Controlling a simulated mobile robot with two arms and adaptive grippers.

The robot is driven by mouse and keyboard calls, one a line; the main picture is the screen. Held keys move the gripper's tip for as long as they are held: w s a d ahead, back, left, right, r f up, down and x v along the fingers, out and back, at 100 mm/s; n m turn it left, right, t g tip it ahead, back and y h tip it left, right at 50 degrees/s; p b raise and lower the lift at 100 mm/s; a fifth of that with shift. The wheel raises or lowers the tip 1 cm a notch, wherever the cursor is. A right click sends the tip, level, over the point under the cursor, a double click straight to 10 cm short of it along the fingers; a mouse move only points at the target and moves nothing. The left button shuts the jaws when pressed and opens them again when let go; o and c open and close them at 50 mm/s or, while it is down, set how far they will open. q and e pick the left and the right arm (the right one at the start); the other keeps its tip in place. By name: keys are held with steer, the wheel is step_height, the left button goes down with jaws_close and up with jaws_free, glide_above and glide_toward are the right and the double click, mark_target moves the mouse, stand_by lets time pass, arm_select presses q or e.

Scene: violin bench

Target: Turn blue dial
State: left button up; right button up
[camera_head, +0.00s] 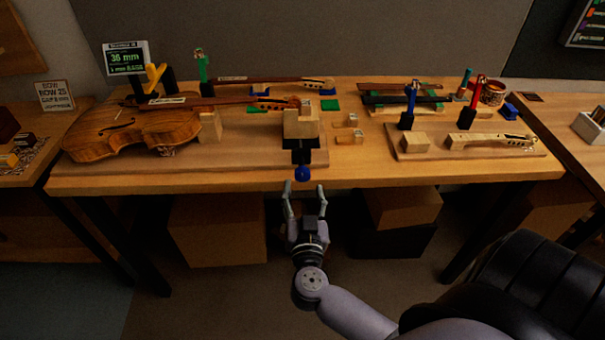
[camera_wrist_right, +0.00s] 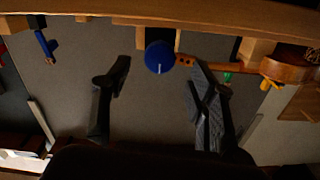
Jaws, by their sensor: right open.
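The blue dial (camera_head: 303,173) is at the front edge of the bench in the head view, just below a black and wooden block. In the right wrist view the round blue dial (camera_wrist_right: 159,57) shows a short pale mark and lies beyond and between my fingers. My right gripper (camera_head: 304,187) is open in front of the dial, with its fingertips pointing at it. In the right wrist view my right gripper (camera_wrist_right: 160,78) shows its two dark fingers spread apart, with nothing between them. My left gripper is not in view.
The wooden bench (camera_head: 400,180) carries a violin (camera_head: 125,130) at the left. A wooden block on a black clamp (camera_head: 300,125) stands behind the dial. A small board with a violin neck (camera_head: 490,141) lies at the right. Cardboard boxes (camera_head: 215,230) stand under the bench.

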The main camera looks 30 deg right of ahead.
mark_target(302, 178)
steer(key=x, duration=0.6)
steer(key=shift+s, duration=0.1)
steer(key=shift+c, duration=0.3)
steer(key=c, duration=1.1)
steer(key=shift+r+m+p, duration=0.25)
steer(key=shift+m+p, duration=0.35)
steer(key=shift+p, duration=0.65)
steer(key=shift+f+m+p, duration=0.15)
steer(key=shift+m+p, duration=0.3)
steer(key=shift+m, duration=0.05)
steer(key=o, duration=1.2)
steer(key=shift+f, duration=0.1)
steer(key=shift+c, duration=0.2)
